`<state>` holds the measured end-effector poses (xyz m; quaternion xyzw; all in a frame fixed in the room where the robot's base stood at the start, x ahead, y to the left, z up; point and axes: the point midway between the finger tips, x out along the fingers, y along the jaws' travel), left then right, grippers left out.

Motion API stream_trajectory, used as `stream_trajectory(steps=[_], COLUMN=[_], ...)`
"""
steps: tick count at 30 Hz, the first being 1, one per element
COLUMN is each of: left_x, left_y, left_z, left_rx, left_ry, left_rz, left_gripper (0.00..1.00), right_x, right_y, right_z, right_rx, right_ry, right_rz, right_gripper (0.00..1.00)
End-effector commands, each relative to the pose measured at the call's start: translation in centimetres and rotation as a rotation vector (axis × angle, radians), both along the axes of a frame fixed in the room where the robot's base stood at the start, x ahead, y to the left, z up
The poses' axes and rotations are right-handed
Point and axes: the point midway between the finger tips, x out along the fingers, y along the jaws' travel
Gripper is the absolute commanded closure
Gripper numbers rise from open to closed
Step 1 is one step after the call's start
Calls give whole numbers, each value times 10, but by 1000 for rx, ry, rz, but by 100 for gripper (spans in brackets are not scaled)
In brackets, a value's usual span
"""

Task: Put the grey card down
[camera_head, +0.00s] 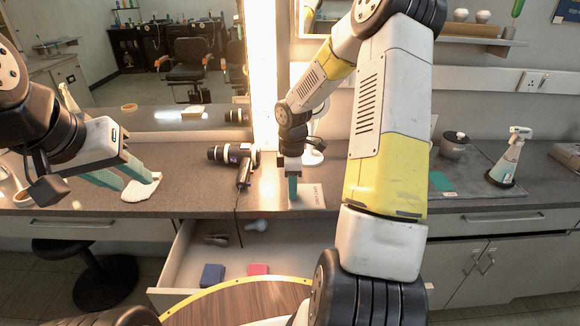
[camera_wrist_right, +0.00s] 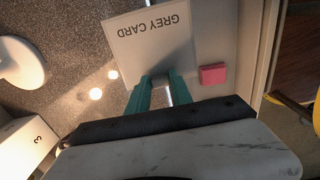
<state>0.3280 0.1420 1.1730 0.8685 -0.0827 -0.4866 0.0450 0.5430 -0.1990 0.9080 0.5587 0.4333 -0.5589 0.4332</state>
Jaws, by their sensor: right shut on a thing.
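The grey card (camera_wrist_right: 150,42) is a flat, pale square with the words GREY CARD, upside down in the right wrist view. In the head view the card (camera_head: 311,197) is at the counter's front edge, above the open drawer. My right gripper (camera_wrist_right: 164,82) is shut on its near edge with green fingers; it also shows in the head view (camera_head: 292,188). I cannot tell whether the card touches the counter.
A hair dryer (camera_head: 240,160) lies left of the card. A spray bottle (camera_head: 508,160) stands on a mat at the right. A mirror (camera_head: 180,70) stands behind.

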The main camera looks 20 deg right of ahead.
Motion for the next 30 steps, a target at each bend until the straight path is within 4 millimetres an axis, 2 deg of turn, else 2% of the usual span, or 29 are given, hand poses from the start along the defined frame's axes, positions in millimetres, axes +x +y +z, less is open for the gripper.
stream_trajectory(steps=[1, 6, 11, 19, 24, 30], left_x=[0, 0, 0, 0, 0, 0], left_y=[0, 0, 0, 0, 0, 0], left_z=[0, 0, 0, 0, 0, 0], left_rx=[0, 0, 0, 0, 0, 0], left_ry=[0, 0, 0, 0, 0, 0], left_rz=[0, 0, 0, 0, 0, 0], left_gripper=[64, 64, 64, 64, 64, 64], right_x=[14, 53, 79, 96, 94, 94], right_y=[-6, -27, -40, -49, -48, -49], right_z=[-3, -7, -9, -12, -40, -45], right_rx=[2, 2, 1, 0, 1, 0], right_ry=[0, 0, -1, 1, 3, 0], right_rz=[-2, -4, -2, -3, -1, -2], right_gripper=[100, 100, 100, 100, 100, 100])
